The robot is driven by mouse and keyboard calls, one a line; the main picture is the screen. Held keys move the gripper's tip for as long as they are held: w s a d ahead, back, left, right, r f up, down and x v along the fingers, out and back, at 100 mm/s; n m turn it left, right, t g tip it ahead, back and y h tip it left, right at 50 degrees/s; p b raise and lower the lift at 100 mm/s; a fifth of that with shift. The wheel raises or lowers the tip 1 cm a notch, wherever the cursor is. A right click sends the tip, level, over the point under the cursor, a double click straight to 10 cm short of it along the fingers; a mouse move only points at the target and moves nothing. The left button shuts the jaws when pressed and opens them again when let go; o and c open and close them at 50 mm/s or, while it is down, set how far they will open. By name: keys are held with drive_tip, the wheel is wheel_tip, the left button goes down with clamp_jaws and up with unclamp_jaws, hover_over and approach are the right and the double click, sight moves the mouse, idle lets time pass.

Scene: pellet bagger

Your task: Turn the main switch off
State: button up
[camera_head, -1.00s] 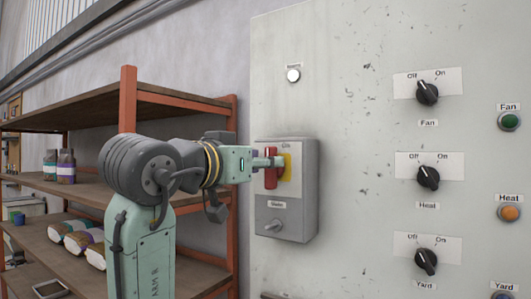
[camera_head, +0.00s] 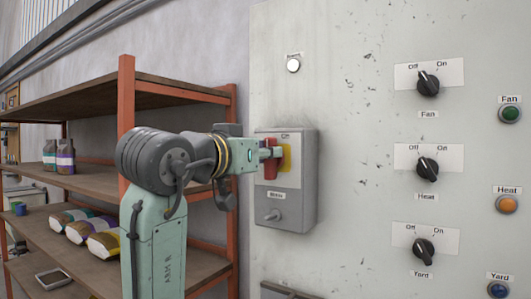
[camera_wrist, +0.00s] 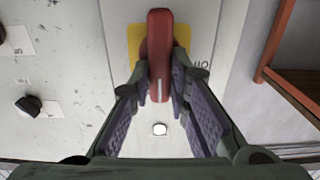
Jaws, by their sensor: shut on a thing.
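The main switch is a grey box (camera_head: 301,198) on the pale panel, with a yellow plate (camera_head: 286,153) and a red handle (camera_head: 270,172). My gripper (camera_head: 272,153) reaches it from the left, level with the handle. In the wrist view the red handle (camera_wrist: 160,55) stands over the yellow plate (camera_wrist: 134,40), between the two fingers of my gripper (camera_wrist: 160,90), which are shut on it. An "On" mark shows above the handle. The gripper hides part of the handle in the head view.
The panel also holds the Fan knob (camera_head: 428,84), Heat knob (camera_head: 427,168) and Yard knob (camera_head: 423,251), with lamps at the right edge. A white lamp (camera_head: 293,65) sits above the switch box. A shelf (camera_head: 85,185) with bags and bottles stands behind my arm.

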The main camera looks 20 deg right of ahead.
drive_tip(key=shift+n, duration=0.4)
clamp_jaws()
drive_tip(key=n+b, duration=0.1)
drive_tip(key=n, duration=0.4)
drive_tip(key=f+n+b, duration=0.1)
drive_tip(key=n, duration=0.5)
drive_tip(key=w+n+b, duration=0.1)
drive_tip(key=n, duration=0.4)
drive_tip(key=shift+a+f+n, duration=0.15)
drive_tip(key=shift+a+n, duration=0.15)
drive_tip(key=shift+n, duration=0.4)
drive_tip(key=o, duration=0.8)
unclamp_jaws()
drive_tip(key=shift+a, duration=0.1)
